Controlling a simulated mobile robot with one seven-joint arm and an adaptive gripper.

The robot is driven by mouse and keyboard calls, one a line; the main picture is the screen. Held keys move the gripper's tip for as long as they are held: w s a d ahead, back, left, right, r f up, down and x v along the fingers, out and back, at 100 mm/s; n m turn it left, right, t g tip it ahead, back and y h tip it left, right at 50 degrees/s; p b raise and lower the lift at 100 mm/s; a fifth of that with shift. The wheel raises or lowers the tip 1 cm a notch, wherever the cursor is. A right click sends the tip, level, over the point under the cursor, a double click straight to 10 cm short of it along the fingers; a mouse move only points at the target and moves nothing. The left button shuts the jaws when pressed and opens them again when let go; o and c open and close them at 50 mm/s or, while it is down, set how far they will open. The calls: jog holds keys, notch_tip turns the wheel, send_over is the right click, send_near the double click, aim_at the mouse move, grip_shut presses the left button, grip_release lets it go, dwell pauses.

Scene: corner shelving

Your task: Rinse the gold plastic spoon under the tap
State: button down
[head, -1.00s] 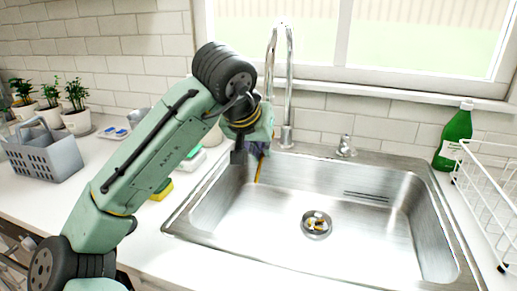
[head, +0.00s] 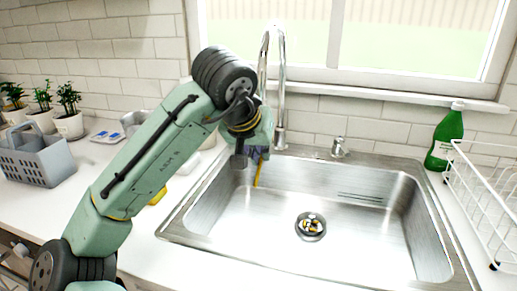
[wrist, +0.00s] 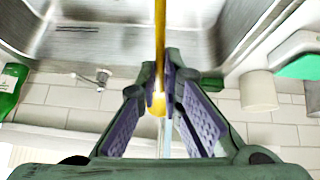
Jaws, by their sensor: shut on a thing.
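The gold spoon (head: 258,172) hangs down from my gripper (head: 255,152) over the left back part of the steel sink (head: 330,181). In the wrist view the gold spoon (wrist: 160,45) sits between the two purple-padded fingers of my gripper (wrist: 162,92), which are shut on it. The chrome tap (head: 281,100) stands behind the sink, just right of my gripper in the head view. My wrist hides part of the tap. I see no running water.
A tap handle (head: 338,147) is right of the tap. A green bottle (head: 444,140) and a white wire rack (head: 485,200) stand at the right. A grey caddy (head: 38,160) and potted plants (head: 68,112) are at the left. The sink basin has free room around its drain (head: 311,226).

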jog(key=s+a, duration=0.3)
jog(key=s, duration=0.4)
jog(key=shift+s+a, duration=0.15)
dwell(0.5)
jog(key=shift+r, duration=0.1)
dwell(1.0)
jog(key=s+a+r+p, duration=0.2)
jog(key=s+r+p, duration=0.1)
jog(key=s+r, duration=0.1)
jog(key=shift+s+p, duration=0.3)
jog(key=shift+p, duration=0.05)
jog(key=shift+f, duration=0.1)
dwell(0.5)
